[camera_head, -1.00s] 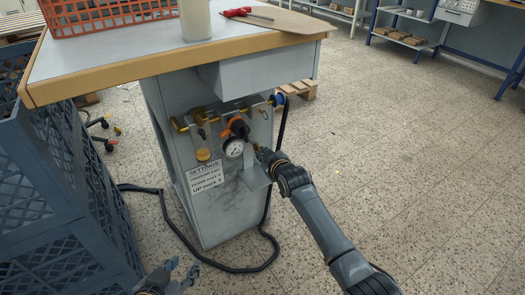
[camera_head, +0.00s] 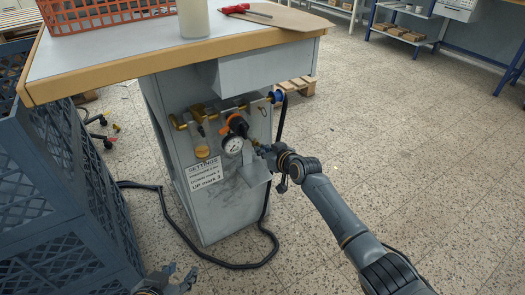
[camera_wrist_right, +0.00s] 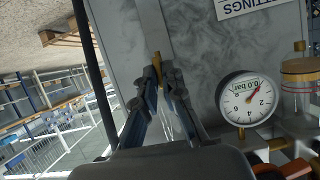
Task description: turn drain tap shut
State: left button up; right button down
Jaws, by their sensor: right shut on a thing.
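My right gripper (camera_head: 263,149) is at the right side of the cabinet front, beside the round pressure gauge (camera_head: 233,145). In the right wrist view its fingers (camera_wrist_right: 158,80) are closed around a small brass piece (camera_wrist_right: 157,62), which looks like the drain tap's handle. Its tip shows between the fingertips; the rest is hidden by them. The gauge (camera_wrist_right: 248,98) appears upside down there, with a display that seems to read 0.0 bar. My left gripper (camera_head: 180,274) is low at the bottom edge, fingers apart and empty, away from the cabinet.
Brass valves (camera_head: 198,115), an orange-and-black regulator (camera_head: 237,125) and a SETTINGS label (camera_head: 204,172) crowd the cabinet front. A black hose (camera_head: 245,265) loops over the floor. Blue crates (camera_head: 60,190) stand left. The tabletop (camera_head: 130,50) overhangs above. Floor at right is free.

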jog(key=shift+f, duration=0.15)
jog(key=c, duration=1.7)
grip_release()
jog(key=shift+c, duration=0.2)
jog(key=shift+s, duration=0.1)
jog(key=v, duration=1.2)
jog(key=shift+d, duration=0.1)
